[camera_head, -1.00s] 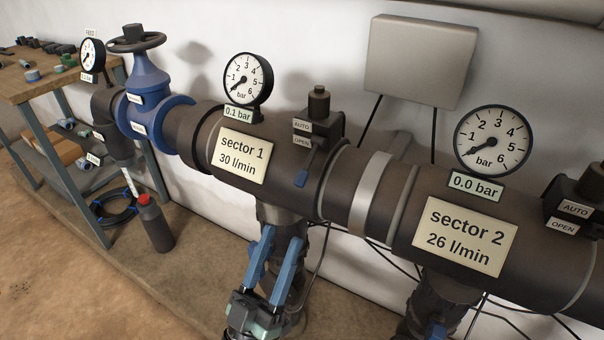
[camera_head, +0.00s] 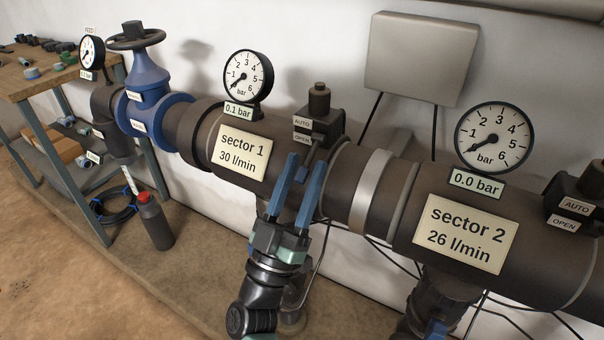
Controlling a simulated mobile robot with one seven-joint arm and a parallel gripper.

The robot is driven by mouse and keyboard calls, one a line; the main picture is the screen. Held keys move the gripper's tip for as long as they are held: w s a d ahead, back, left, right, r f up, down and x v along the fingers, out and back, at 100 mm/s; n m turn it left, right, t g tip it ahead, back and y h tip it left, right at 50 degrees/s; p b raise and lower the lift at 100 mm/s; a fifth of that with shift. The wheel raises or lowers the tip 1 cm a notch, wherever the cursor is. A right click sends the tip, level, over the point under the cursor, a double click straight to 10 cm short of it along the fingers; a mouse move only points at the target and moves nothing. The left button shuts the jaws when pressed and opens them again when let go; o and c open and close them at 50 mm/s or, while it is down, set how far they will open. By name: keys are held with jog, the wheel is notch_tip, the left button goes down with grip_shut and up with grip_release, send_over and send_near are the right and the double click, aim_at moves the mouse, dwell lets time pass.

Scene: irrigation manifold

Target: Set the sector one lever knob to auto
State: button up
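The sector 1 valve (camera_head: 320,123) is a dark box on top of the pipe with a round black cap. Its AUTO label (camera_head: 302,122) sits above its OPEN label (camera_head: 302,138). Its lever slants down and left to a small blue knob (camera_head: 301,174), now largely masked by my fingers. My gripper (camera_head: 305,160) points up from below, its two blue fingers spread to either side of the knob area. The fingers look apart, with no clear contact on the knob; the depth between them is hard to tell.
The sector 1 gauge (camera_head: 248,76) reads about 0.1 bar, and the sector 1 plate (camera_head: 242,152) is left of my fingers. A sector 2 gauge (camera_head: 494,138) and valve (camera_head: 580,200) stand right. A blue handwheel valve (camera_head: 146,88) is left.

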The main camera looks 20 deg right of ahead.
grip_shut()
jog(key=shift+f, duration=0.1)
dwell(1.1)
